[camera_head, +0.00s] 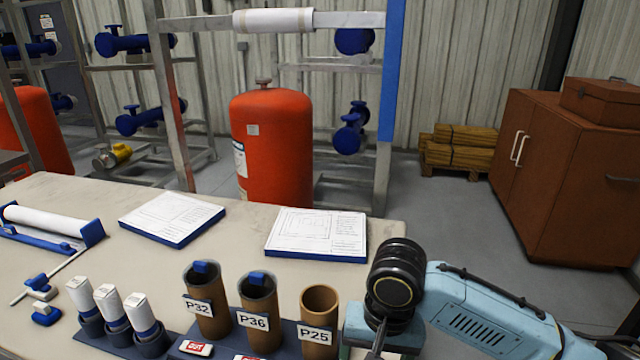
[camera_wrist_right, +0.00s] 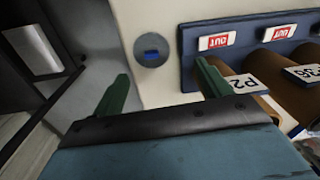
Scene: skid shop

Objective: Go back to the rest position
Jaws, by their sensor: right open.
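My right arm comes in from the right in the head view, over the front right part of the table, with its wrist beside the brown tube labelled P25 (camera_head: 319,315). In the right wrist view my right gripper (camera_wrist_right: 164,86) has its two green fingers spread wide. Nothing is between the fingers. The right finger overlaps the label card beside a brown tube in the picture; I cannot tell whether they touch. My left gripper is not in view.
A red tank (camera_head: 272,150) and brown cabinet (camera_head: 570,190) stand behind.

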